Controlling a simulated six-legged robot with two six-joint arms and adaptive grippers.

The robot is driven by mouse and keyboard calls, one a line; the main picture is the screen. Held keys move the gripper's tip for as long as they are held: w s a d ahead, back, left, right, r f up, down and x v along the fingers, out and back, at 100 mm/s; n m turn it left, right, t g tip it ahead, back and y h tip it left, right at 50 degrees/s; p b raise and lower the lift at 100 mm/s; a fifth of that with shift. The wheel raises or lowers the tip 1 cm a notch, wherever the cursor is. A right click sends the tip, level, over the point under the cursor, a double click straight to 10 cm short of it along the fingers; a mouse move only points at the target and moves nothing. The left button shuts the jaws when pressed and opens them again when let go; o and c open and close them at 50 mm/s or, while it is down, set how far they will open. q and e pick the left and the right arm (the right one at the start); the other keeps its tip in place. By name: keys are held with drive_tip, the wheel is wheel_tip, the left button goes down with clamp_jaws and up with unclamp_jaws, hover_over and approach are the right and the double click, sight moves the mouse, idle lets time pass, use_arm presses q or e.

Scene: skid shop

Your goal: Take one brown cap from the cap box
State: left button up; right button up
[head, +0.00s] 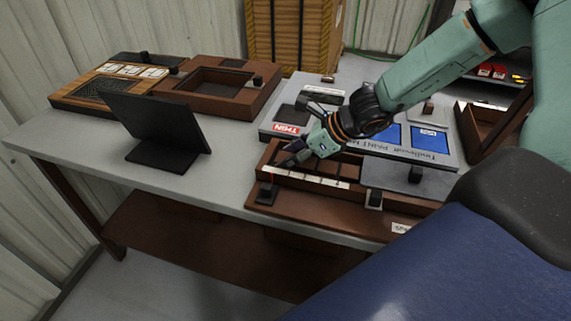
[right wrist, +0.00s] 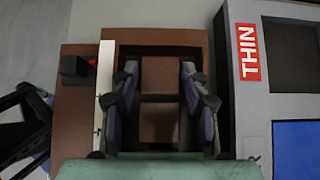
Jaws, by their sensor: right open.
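The brown cap box (head: 318,208) stands at the front of the table, with a pale label strip along its divider. Its brown rim also shows in the right wrist view (right wrist: 160,37). My right gripper (head: 291,158) is over the left part of this box, fingers pointing down. In the right wrist view my open right gripper (right wrist: 160,85) has one finger on each side of brown blocky shapes (right wrist: 160,122). They look like caps, but I cannot tell them surely from the box floor. Nothing is clearly held. My left gripper is not in view.
A grey panel board (head: 440,152) with blue areas and a red THIN label (head: 286,129) lies behind the box. A black stand (head: 155,128) and brown trays (head: 222,102) are to the left. An open brown box (head: 480,132) is at the right. Bare table (head: 215,180) lies left of the cap box.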

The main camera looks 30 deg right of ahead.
drive_tip(key=shift+w, duration=0.15)
drive_tip(key=shift+s+r, duration=0.1)
drive_tip(key=shift+s, duration=0.1)
drive_tip(key=c, duration=0.4)
drive_tip(key=shift+w, duration=0.1)
wheel_tip(320, 180, up, 10)
drive_tip(key=p, duration=0.9)
drive_tip(key=shift+f, duration=0.2)
